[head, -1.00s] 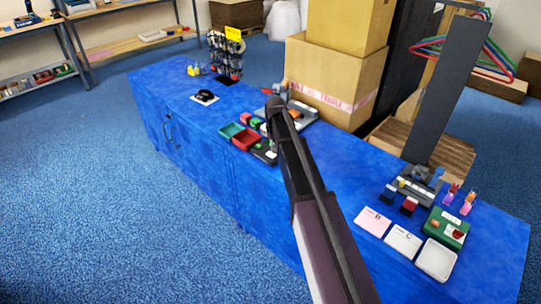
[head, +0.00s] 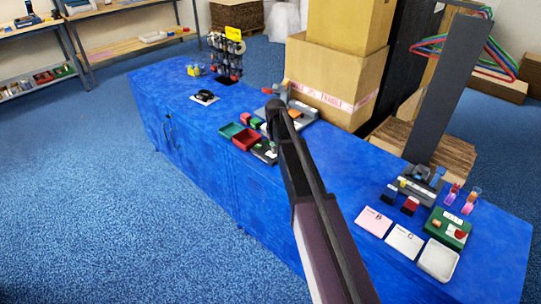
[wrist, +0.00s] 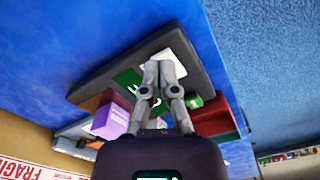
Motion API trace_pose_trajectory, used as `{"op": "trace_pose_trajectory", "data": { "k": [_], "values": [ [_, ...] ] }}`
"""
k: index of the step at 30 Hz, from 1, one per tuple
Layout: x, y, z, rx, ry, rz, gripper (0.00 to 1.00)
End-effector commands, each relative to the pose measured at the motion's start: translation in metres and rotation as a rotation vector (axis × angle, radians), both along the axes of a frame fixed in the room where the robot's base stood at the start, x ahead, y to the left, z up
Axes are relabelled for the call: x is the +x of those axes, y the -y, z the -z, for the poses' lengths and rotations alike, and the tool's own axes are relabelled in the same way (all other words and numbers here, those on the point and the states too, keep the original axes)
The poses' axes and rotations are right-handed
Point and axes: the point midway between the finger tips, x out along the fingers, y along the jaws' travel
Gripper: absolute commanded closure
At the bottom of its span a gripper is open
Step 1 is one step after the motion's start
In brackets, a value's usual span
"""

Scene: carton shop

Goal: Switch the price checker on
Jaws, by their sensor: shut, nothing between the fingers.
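A dark flat device with a white panel and a green panel with white marks lies under my gripper in the wrist view (wrist: 190,40). It may be the price checker; no label shows. In the head view part of this dark device (head: 262,155) shows beside my arm, on the blue counter. The fingers hide part of the device. In the head view my arm hides the gripper. No switch can be made out clearly.
A red tray (head: 246,139) and a teal tray (head: 231,129) sit just left of the device. Large cartons (head: 333,80) stand behind. Cards, a white tray (head: 438,260) and a green box (head: 448,228) lie at the right end. The counter's front middle is clear.

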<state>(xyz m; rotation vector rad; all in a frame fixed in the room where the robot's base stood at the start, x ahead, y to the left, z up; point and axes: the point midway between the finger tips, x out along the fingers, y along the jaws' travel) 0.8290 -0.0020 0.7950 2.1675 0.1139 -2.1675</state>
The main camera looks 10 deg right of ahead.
Motion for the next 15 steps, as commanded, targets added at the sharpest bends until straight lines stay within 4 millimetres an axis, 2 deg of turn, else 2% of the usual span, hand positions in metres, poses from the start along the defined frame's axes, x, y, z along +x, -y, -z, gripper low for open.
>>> {"op": "trace_pose_trajectory", "data": {
  "k": [15],
  "values": [
    [-0.0001, 0.0004, 0.0061, 0.0, 0.0, 0.0, 1.0]
  ]
}}
